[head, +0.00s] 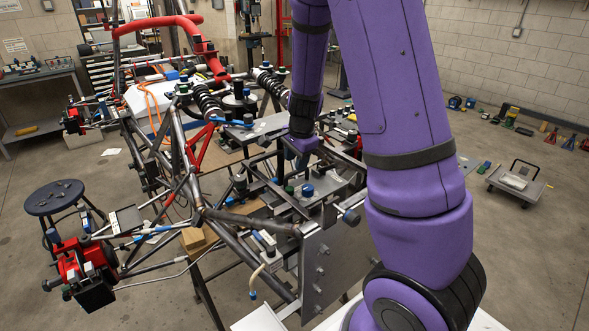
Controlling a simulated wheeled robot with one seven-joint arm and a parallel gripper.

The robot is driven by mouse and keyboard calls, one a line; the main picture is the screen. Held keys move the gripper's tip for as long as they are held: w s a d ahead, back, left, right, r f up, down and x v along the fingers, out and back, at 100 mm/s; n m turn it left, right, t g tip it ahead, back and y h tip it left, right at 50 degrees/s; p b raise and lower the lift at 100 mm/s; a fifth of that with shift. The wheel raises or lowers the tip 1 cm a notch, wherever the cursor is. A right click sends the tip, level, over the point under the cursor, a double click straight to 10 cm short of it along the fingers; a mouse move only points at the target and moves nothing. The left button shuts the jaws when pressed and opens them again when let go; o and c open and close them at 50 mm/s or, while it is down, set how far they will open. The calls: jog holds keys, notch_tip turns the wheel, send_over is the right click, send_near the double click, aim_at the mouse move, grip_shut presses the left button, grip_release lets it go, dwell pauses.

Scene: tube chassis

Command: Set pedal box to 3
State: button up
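The tube chassis (205,215) stands in the middle of the head view, a frame of grey and red tubes. A cluster of plates, rods and knobs sits inside its near end, with a blue knob (307,190) on it. I cannot tell for sure which part is the pedal box, and no setting number is readable. My purple arm reaches down from the top, and my gripper (302,147) is low over this cluster, behind the blue knob. Its fingertips are too small and too hidden among the parts to show whether they are open or shut, or touching anything.
A grey upright plate (335,262) closes the chassis's near end. A round black stool (54,197) stands at left, beside a red and black unit (85,270). A flat cart (517,184) stands at right. Floor between cart and chassis looks clear, partly hidden by my arm.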

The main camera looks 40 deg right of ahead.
aim_at(294, 172)
jog(key=shift+w+f, duration=0.2)
jog(key=shift+f, duration=0.75)
jog(key=shift+w+f, duration=0.15)
jog(key=shift+f, duration=0.8)
grip_shut()
